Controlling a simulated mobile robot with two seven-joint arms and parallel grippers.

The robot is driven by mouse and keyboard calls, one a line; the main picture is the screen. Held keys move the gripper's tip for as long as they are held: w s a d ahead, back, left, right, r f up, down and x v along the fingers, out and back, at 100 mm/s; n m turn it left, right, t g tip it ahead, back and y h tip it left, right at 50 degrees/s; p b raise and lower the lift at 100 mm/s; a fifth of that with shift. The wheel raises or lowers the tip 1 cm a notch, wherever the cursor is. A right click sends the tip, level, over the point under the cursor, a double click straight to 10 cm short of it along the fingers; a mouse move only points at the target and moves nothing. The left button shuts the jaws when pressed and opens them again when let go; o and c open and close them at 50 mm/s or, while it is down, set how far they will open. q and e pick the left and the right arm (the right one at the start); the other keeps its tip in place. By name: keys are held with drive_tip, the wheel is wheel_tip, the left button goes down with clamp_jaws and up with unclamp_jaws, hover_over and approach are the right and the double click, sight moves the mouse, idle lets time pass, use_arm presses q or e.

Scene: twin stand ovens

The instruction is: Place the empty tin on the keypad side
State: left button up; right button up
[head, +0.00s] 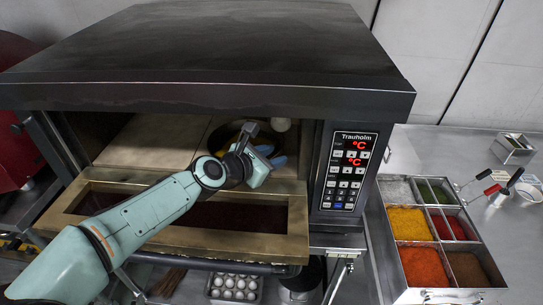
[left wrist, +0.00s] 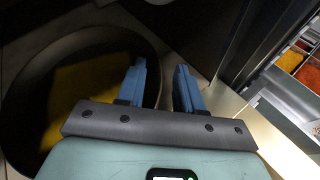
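A round dark tin (head: 216,137) lies on the pale floor of the open oven chamber. In the left wrist view the tin (left wrist: 28,100) fills the left side, with a yellow patch inside; I cannot tell whether that is contents or light. My left gripper (head: 271,156) reaches into the chamber at the tin's right side. Its blue fingers (left wrist: 160,88) are apart, one over the tin and one outside it, with the right rim between them in the picture; contact is unclear. The keypad (head: 346,172) is on the oven's front, right of the opening. My right gripper is not in view.
The lowered oven door (head: 270,240) with its dark window lies below my left arm. The dark hood (head: 210,60) hangs over the opening. A small pale object (head: 280,124) shows behind my gripper. Bare pale floor (head: 150,140) lies left of the tin. A spice rack (head: 414,223) stands right.

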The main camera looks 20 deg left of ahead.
use_arm(q)
drive_tip(key=shift+r, duration=0.2)
drive_tip(key=shift+s+r, duration=0.2)
drive_tip(key=v, duration=1.1)
drive_tip(key=shift+s, duration=0.3)
drive_tip(key=shift+a, duration=0.15)
